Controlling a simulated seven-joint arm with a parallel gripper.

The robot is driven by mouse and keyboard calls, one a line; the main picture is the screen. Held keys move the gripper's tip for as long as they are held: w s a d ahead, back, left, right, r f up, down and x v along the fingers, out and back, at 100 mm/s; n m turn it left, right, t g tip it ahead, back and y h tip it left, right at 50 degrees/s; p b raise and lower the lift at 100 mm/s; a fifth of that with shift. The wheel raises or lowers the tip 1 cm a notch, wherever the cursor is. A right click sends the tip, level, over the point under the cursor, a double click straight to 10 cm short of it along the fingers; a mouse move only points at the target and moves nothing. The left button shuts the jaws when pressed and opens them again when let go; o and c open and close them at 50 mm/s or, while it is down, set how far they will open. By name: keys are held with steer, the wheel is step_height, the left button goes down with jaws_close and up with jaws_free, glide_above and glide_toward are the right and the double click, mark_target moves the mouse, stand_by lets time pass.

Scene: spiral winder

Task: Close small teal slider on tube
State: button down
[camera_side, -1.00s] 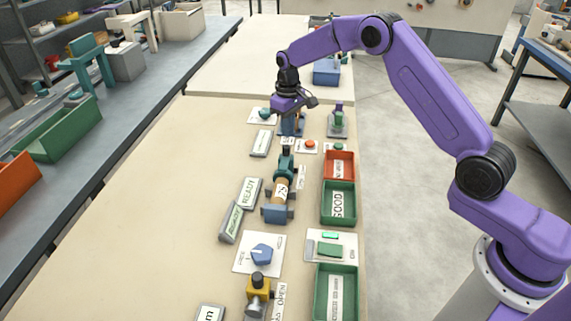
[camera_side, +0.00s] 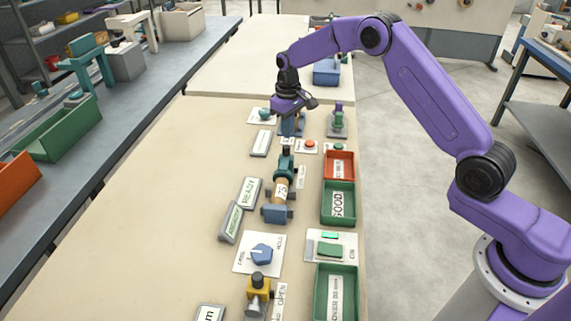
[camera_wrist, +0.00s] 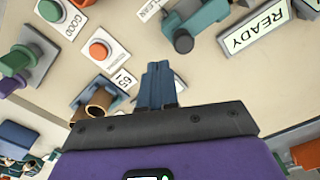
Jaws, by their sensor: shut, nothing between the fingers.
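The brown tube (camera_side: 281,189) with a printed label lies between a teal end part (camera_side: 286,165) and a blue block (camera_side: 275,213) in the side view. The teal part carries a black knob (camera_side: 286,150). In the wrist view a teal part (camera_wrist: 204,16) with a rounded knob is at the top, cut by the frame edge. I cannot tell the slider's exact position on the tube. My gripper (camera_wrist: 158,84) is shut and empty, its blue fingers together. In the side view it is beyond the teal part, above the table, with its tips hard to make out.
An orange button (camera_wrist: 99,50) and a green button (camera_wrist: 50,11) sit on plates left of my fingers. A brown ring-shaped piece (camera_wrist: 96,100) is close on their left. The READY sign (camera_wrist: 254,28) is at the right. Red (camera_side: 339,165) and green (camera_side: 338,204) bins stand beside the tube.

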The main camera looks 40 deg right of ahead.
mark_target(286, 146)
steer(key=shift+f, duration=2.1)
steer(key=shift+s+a, duration=1.25)
steer(key=shift+a, duration=0.05)
steer(key=shift+w+d, duration=0.45)
steer(key=shift+d, duration=0.1)
stand_by(1.3)
steer(key=shift+r, duration=0.1)
step_height(286, 146, up, 7)
stand_by(0.8)
steer(key=shift+a, duration=0.1)
